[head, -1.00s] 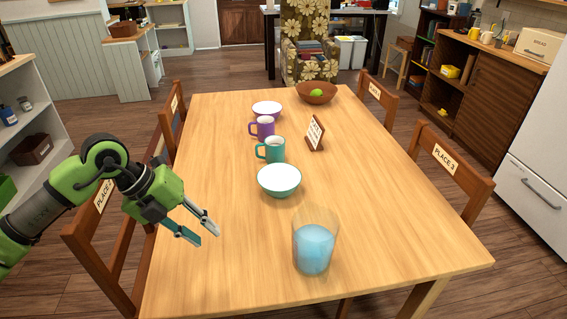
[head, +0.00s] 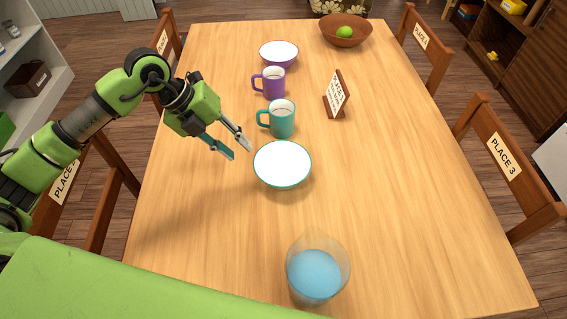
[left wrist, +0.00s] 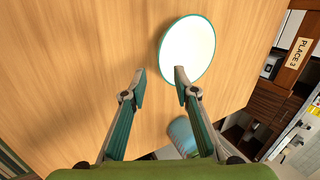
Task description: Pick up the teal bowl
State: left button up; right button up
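The teal bowl (head: 282,165) is white inside with a teal rim and stands upright near the middle of the wooden table (head: 400,200). My left gripper (head: 237,153) is open and empty, just left of the bowl and above the table. In the left wrist view the bowl (left wrist: 187,50) lies beyond the fingertips, right of centre, and the open gripper (left wrist: 159,80) does not hold it. My right gripper is not in view.
A teal mug (head: 282,119) stands just behind the bowl, with a purple mug (head: 272,83) and purple bowl (head: 279,53) farther back. A glass of blue liquid (head: 316,273) stands in front. A sign (head: 337,94) stands to the right.

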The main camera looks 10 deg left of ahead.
aim_at(254, 165)
pick_arm(q)
jog(key=x, duration=0.4)
jog(key=shift+w+d+f, duration=0.1)
jog(key=shift+d+f, duration=0.1)
jog(key=shift+f, duration=0.1)
jog(key=shift+s+p+x, duration=0.15)
jog(key=shift+p+x, duration=0.2)
jog(key=shift+x, duration=0.95)
jog(key=shift+s+p+x, duration=0.1)
jog(key=shift+p+x, duration=0.2)
jog(key=shift+x, duration=1)
grip_shut()
